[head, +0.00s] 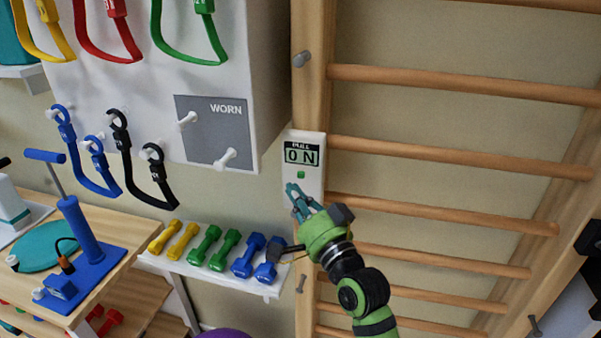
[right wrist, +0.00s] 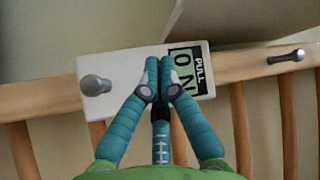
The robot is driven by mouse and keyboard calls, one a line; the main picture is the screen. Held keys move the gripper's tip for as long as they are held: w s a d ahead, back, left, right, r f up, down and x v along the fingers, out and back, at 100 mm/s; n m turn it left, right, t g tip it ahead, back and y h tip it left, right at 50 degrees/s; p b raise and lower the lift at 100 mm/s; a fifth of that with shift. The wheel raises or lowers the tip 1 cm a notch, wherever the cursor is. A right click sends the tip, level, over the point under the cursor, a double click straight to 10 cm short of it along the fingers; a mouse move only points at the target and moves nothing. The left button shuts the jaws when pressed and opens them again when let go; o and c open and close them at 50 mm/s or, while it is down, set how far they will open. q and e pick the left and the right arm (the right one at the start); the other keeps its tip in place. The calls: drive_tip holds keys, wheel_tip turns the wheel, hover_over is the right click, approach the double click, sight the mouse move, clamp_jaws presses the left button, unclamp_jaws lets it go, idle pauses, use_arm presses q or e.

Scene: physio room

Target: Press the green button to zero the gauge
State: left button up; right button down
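The gauge (head: 315,150) is a white box on the wooden post, with a "PULL" label and a display reading "0 N". Its green button (head: 301,174) shows below the display in the head view. My right gripper (head: 296,190) is just below the button, over the lower part of the gauge. In the right wrist view its two teal fingers (right wrist: 160,62) are closed together with nothing seen between them. They point at the gauge (right wrist: 125,65) and hide the button there. Whether the fingertips touch the gauge cannot be told. My left gripper is not in view.
Wooden wall bars (head: 440,155) extend right of the post. A white panel (head: 262,70) with hanging bands stands left. A shelf of dumbbells (head: 210,275) is below. A grey peg (right wrist: 95,85) sticks out at the gauge's lower end; another peg (head: 301,59) is above the gauge.

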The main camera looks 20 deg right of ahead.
drive_tip(key=s+a, duration=0.1)
drive_tip(key=s, duration=0.1)
drive_tip(key=shift+s+a+p, duration=0.3)
drive_tip(key=shift+a+p, duration=0.05)
drive_tip(key=shift+p, duration=0.05)
idle(0.5)
